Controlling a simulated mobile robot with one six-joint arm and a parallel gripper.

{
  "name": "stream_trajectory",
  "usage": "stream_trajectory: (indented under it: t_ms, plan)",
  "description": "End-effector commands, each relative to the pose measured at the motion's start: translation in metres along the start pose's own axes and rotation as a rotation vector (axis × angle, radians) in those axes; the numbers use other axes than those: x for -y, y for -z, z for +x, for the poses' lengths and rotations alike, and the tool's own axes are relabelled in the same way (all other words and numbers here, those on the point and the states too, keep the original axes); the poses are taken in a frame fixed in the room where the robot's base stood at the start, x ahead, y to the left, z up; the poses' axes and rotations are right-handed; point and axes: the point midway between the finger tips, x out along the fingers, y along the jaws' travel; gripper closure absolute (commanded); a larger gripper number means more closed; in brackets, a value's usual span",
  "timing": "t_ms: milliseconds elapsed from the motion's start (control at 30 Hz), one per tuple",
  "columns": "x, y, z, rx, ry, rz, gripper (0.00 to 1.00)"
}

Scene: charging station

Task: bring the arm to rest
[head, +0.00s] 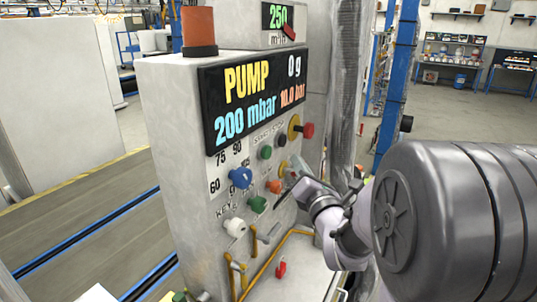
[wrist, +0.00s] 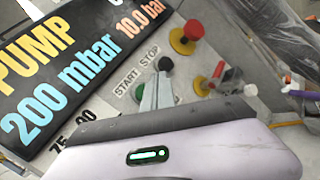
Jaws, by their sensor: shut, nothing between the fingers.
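My gripper (head: 291,178) is in front of the control panel of a grey cabinet (head: 165,170), just right of the orange knob (head: 273,186). My arm reaches in from the right of the head view. In the wrist view my gripper (wrist: 163,72) shows as two grey fingers close together, with nothing between them. The fingertips appear just below the START STOP label, overlapping a dark round button (wrist: 165,63). I cannot tell whether they touch the panel.
The panel carries a PUMP display (head: 253,95), a blue knob (head: 240,178), a white knob (head: 235,228) and a red-and-yellow stop button (head: 307,130). Yellow handles (head: 229,272) and a red lever (head: 280,270) are lower down. A blue post (head: 397,80) stands behind; open floor lies beyond.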

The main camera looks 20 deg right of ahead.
Motion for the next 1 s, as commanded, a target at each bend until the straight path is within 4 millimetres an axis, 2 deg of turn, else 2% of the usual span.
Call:
stream_trajectory:
  t_ms: [467,533,567,600,667,700,767,800,867,900,1000]
  plan:
    - [-0.001,0.0,0.0,-0.003,0.007,0.021,1.0]
    - [-0.005,-0.001,-0.003,-0.019,0.054,0.153,1.0]
    - [-0.009,0.0,-0.007,-0.031,0.092,0.259,1.0]
    - [-0.013,0.003,-0.015,-0.047,0.162,0.445,1.0]
    - [-0.022,0.013,-0.036,-0.062,0.303,0.787,1.0]
    - [-0.029,0.024,-0.057,-0.061,0.417,1.032,1.0]
    - [-0.04,0.046,-0.096,-0.035,0.606,1.389,1.0]
    - [-0.049,0.061,-0.126,0.0,0.744,1.612,1.0]
    - [-0.063,0.085,-0.174,0.08,0.961,1.906,1.0]
    - [-0.072,0.099,-0.206,0.149,1.102,2.066,1.0]
    - [-0.092,0.123,-0.271,0.33,1.396,2.316,1.0]
